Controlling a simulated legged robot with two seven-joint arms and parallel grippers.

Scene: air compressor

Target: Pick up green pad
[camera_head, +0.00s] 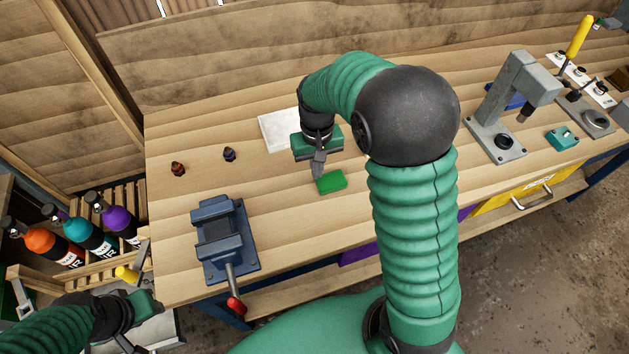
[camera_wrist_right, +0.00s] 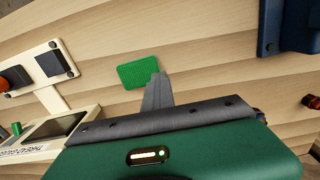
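The green pad (camera_head: 331,181) is a small flat rectangular block on the wooden workbench (camera_head: 270,215), between the vise and my right arm. My right gripper (camera_head: 318,170) points down beside it, at its left edge in the head view. In the right wrist view the gripper's fingers (camera_wrist_right: 157,90) are together at the middle of their rail, with nothing seen between them. Their tips overlap the lower right edge of the pad (camera_wrist_right: 138,72) in the picture; contact cannot be told. My left gripper (camera_head: 145,295) is at the lower left, off the bench, its fingers unclear.
A blue vise (camera_head: 222,240) stands at the bench's front left. Two small fittings (camera_head: 178,169) (camera_head: 229,154) lie behind it. A white plate (camera_head: 278,131) is behind my right gripper. A grey press (camera_head: 497,138) stands right. Bottles (camera_head: 80,237) sit in a crate left.

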